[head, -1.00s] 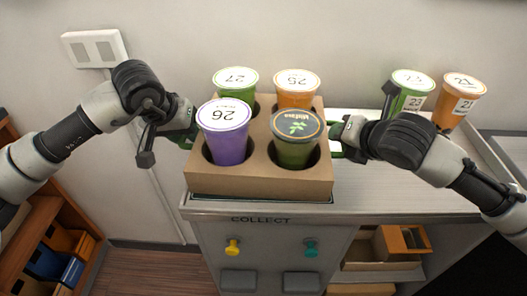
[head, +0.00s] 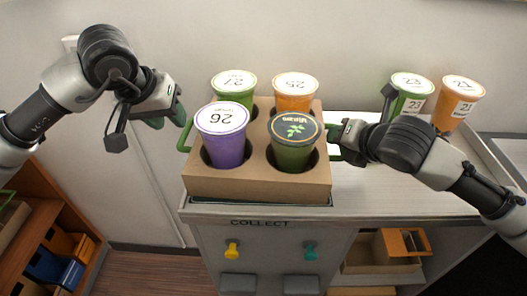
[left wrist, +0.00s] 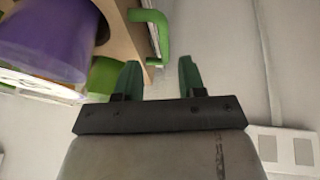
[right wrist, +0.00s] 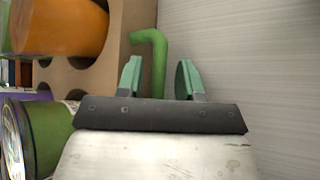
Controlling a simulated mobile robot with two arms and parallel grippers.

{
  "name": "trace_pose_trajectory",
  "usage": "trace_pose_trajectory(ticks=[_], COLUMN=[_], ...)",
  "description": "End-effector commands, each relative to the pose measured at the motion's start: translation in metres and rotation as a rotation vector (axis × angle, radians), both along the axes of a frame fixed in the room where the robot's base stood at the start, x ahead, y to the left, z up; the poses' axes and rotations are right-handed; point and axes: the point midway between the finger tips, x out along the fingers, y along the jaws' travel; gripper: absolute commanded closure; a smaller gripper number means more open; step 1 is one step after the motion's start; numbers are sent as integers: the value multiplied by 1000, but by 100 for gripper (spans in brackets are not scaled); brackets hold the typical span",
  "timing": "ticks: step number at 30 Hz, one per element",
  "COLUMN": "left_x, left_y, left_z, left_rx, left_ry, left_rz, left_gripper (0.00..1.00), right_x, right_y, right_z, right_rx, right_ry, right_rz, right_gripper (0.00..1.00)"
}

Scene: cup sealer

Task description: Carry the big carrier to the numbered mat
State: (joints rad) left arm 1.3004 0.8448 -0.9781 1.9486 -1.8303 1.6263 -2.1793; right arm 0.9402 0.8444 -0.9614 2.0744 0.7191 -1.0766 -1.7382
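The big carrier (head: 255,188) is a brown cardboard block on the counter, holding cups in its holes: a purple cup (head: 228,150), a dark green cup (head: 292,156), a green cup (head: 234,88) and an orange cup (head: 295,95). It has a green handle at each side. My left gripper (head: 167,120) is open, above and left of the left handle (head: 184,136). In the left wrist view that handle (left wrist: 163,35) lies beyond the fingertips. My right gripper (right wrist: 160,78) is open, with the right handle (right wrist: 158,62) between its fingers. No numbered mat can be made out.
The counter (head: 400,190) is marked COLLECT at its front. A green cup (head: 408,100) and another orange cup (head: 455,105) stand behind my right arm. A wooden shelf (head: 60,215) stands at lower left.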

Motion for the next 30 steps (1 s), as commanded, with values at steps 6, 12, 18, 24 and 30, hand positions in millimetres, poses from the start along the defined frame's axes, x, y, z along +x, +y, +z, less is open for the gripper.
trace_pose_trajectory(ticks=[6, 12, 18, 24, 30], left_x=[-1, -1, -1, -1, -1], left_y=[1, 1, 0, 0, 0], left_z=[2, 2, 2, 2, 2], left_rx=[1, 1, 0, 0, 0], left_ry=[0, 0, 1, 1, 1], left_rz=[0, 0, 0, 0, 0], left_gripper=[60, 60, 60, 60, 60], right_x=[-17, -48, -73, -85, -86], right_y=[-8, -25, -38, -44, -45], right_z=[15, 40, 61, 70, 71], right_rx=[3, -1, 1, 1, 1], right_ry=[-5, -4, -4, 0, 1], right_rz=[4, 1, 0, 0, -1], right_gripper=[60, 60, 60, 60, 60])
